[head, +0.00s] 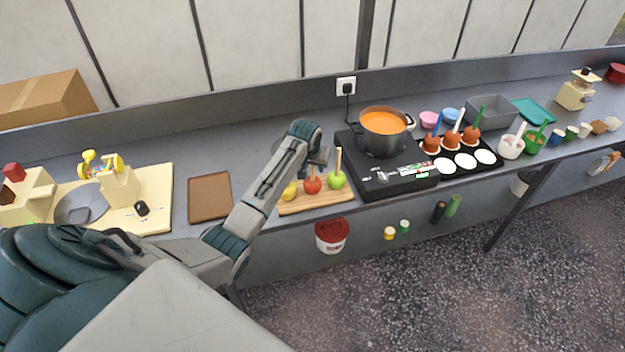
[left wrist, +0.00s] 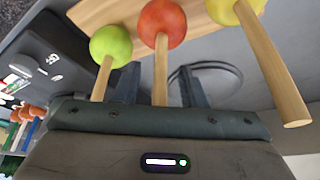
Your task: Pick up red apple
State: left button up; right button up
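The red apple (head: 313,186) stands on a wooden board (head: 318,204) between a yellow apple (head: 289,193) and a green apple (head: 337,181). My left gripper (head: 317,165) is right above and behind the red apple, hiding its stick in the head view. In the left wrist view, the red apple (left wrist: 162,22) has its stick (left wrist: 160,75) running between the two dark fingers of my left gripper (left wrist: 160,86). The fingers are apart, with gaps on both sides of the stick. The green apple's stick (left wrist: 102,78) is just outside one finger. My right gripper is not in view.
A black hob (head: 390,178) with a pot of orange liquid (head: 383,140) stands close right of the board. The yellow apple's stick (left wrist: 272,70) rises beyond the other finger. A brown tray (head: 209,197) lies left, with bare counter between it and the board.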

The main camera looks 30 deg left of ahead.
pick_arm(q)
jog(key=shift+w+f, duration=0.1)
jog(key=shift+f, duration=0.1)
grip_shut()
jog(key=shift+r, duration=0.1)
